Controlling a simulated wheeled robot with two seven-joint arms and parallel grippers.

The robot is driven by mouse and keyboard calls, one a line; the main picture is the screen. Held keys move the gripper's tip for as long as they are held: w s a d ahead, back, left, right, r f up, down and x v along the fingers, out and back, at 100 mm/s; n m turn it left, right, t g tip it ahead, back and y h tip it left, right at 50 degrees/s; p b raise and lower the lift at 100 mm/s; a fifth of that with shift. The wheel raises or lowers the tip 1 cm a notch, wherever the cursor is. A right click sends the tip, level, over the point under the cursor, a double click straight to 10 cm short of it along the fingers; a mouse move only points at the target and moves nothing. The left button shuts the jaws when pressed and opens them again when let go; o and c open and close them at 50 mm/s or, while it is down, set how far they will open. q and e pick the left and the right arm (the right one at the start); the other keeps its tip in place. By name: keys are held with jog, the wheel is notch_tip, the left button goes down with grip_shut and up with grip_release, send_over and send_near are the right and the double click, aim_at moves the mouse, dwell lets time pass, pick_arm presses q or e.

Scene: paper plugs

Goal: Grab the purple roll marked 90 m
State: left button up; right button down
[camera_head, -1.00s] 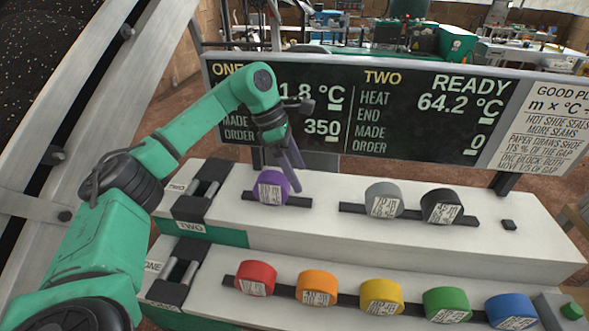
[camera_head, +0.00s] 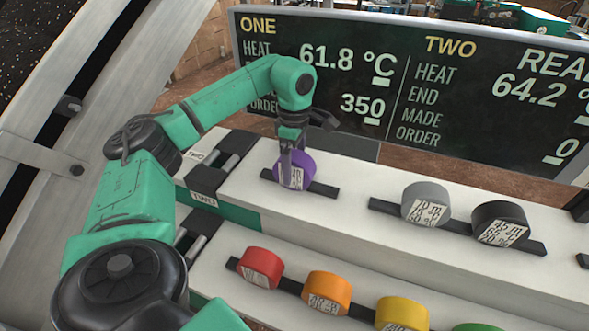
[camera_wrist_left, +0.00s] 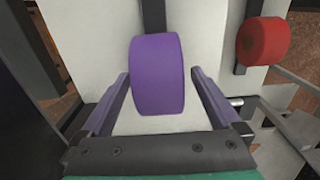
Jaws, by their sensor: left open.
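The purple roll (camera_head: 307,170) stands on a short black rail on the upper white step, at its left end. Its white label faces front, but the print is too small to read for sure. My left gripper (camera_head: 291,178) is directly over it, fingers pointing down. In the left wrist view the purple roll (camera_wrist_left: 157,75) sits between the two open fingers of the left gripper (camera_wrist_left: 158,95), with a gap on each side. My right gripper is not in view.
A grey roll (camera_head: 425,203) and a black roll (camera_head: 499,222) share a rail to the right. Red (camera_head: 260,266), orange (camera_head: 327,292) and yellow (camera_head: 402,313) rolls stand on the lower step. A dark display board (camera_head: 390,75) rises behind.

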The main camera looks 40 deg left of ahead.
pick_arm(q)
jog(key=shift+f, duration=0.6)
